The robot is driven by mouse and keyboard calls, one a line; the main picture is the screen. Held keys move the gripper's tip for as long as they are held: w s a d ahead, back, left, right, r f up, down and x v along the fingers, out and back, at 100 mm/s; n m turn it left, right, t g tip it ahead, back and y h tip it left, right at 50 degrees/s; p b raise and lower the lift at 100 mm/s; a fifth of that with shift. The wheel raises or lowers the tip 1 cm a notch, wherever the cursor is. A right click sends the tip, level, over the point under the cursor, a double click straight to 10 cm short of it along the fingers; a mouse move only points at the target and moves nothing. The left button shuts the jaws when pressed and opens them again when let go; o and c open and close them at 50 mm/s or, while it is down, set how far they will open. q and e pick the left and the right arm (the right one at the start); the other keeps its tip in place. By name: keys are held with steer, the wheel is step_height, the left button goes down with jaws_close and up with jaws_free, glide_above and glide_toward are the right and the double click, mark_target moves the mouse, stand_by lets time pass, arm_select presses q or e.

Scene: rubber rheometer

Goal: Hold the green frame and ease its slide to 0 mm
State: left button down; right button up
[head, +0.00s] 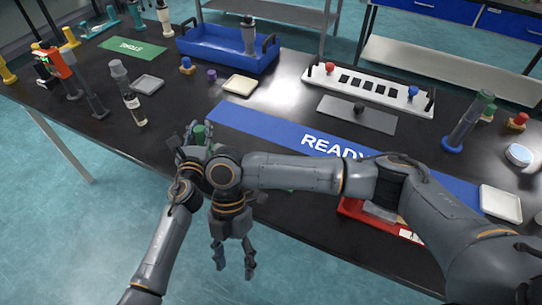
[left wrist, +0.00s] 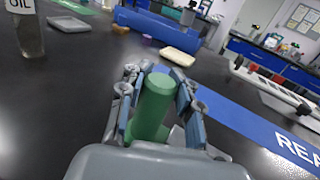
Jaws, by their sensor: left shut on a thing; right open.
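My left gripper (left wrist: 160,110) is shut on an upright green cylinder (left wrist: 153,103), which stands between its fingers in the left wrist view. In the head view the green cylinder's top (head: 199,130) shows above my left gripper (head: 195,142). I cannot tell whether this cylinder is part of the green frame. The frame's slide and any scale are hidden behind my arms. My right gripper (head: 233,262) is open and empty, pointing down in front of the table's near edge.
A blue READY strip (head: 260,128) runs behind my grippers. A red tray (head: 352,208) lies partly under my right arm. An oil bottle (head: 133,107), a blue bin (head: 205,45), a white rack (head: 330,85) and a blue-based cylinder (head: 465,125) stand further back.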

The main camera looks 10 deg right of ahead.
steer(key=w+d+r+m+t, duration=0.25)
steer(key=w+d+r, duration=0.2)
steer(key=w, duration=0.35)
steer(key=w+d+r+m+t, duration=0.2)
steer(key=w+d+r+m, duration=0.25)
steer(key=w, duration=0.35)
steer(key=w+d+r+m+t, duration=0.2)
steer(key=w+d+r, duration=0.1)
steer(key=w+r, duration=0.4)
steer(key=shift+h, duration=0.4)
steer(key=f, duration=0.4)
steer(key=w+f, duration=0.1)
steer(key=f, duration=0.7)
steer(key=shift+w+d+f, duration=0.15)
steer(key=shift+w+f, duration=0.1)
steer(key=shift+f, duration=0.1)
jaws_close()
